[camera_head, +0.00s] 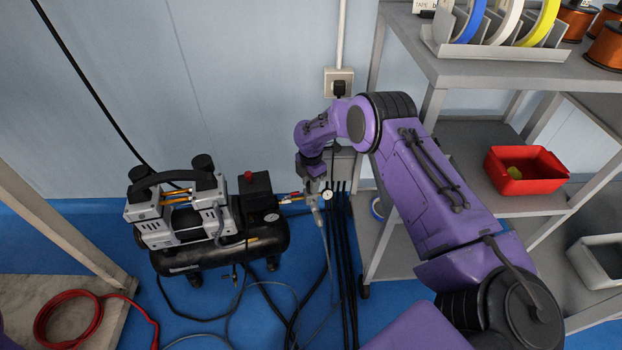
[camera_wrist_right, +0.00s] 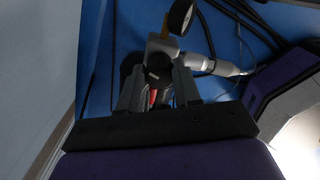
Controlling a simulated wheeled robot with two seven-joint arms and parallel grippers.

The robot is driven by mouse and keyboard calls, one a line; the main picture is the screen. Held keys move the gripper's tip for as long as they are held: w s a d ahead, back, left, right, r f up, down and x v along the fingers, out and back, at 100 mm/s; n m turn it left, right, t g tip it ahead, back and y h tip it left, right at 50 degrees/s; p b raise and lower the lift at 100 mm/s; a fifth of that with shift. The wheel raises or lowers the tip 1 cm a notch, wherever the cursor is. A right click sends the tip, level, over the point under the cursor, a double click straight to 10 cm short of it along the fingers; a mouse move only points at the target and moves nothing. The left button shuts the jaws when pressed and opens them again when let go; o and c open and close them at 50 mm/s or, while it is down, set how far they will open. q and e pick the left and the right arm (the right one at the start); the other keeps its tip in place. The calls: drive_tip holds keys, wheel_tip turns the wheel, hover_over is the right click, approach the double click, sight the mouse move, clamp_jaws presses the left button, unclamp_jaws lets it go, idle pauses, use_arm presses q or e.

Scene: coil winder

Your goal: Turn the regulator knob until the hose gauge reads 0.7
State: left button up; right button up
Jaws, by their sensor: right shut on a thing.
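The compressor (camera_head: 205,222) stands on the blue floor against the wall. At its right end a silver regulator (camera_head: 316,213) joins the hose line, with a small round white-faced gauge (camera_head: 327,195) beside it. The dial is too small to read; in the right wrist view the gauge (camera_wrist_right: 180,16) is seen nearly edge-on. My right gripper (camera_head: 314,182) reaches down over the regulator from the right. In the wrist view its two fingers (camera_wrist_right: 157,84) are shut on the dark regulator knob (camera_wrist_right: 157,71), which is partly hidden between them. My left gripper is out of view.
A grey shelf (camera_head: 480,70) with tape rolls and a red bin (camera_head: 525,170) stands on the right. Black cables (camera_head: 345,260) run down from a wall outlet (camera_head: 339,82). A coiled red hose (camera_head: 70,320) lies at lower left.

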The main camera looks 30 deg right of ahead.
drive_tip(key=m+p, duration=0.1)
drive_tip(key=m, duration=0.3)
drive_tip(key=shift+m, duration=0.3)
drive_tip(key=m, duration=0.4)
drive_tip(key=shift+m+p, duration=0.3)
drive_tip(key=shift+p, duration=0.05)
drive_tip(key=m, duration=0.4)
drive_tip(key=shift+m+p, duration=0.3)
drive_tip(key=shift+m, duration=2)
drive_tip(key=shift+s, duration=0.1)
drive_tip(key=o, duration=1.1)
drive_tip(key=shift+d, duration=0.1)
drive_tip(key=shift+c, duration=0.2)
drive_tip(key=shift+r, duration=0.1)
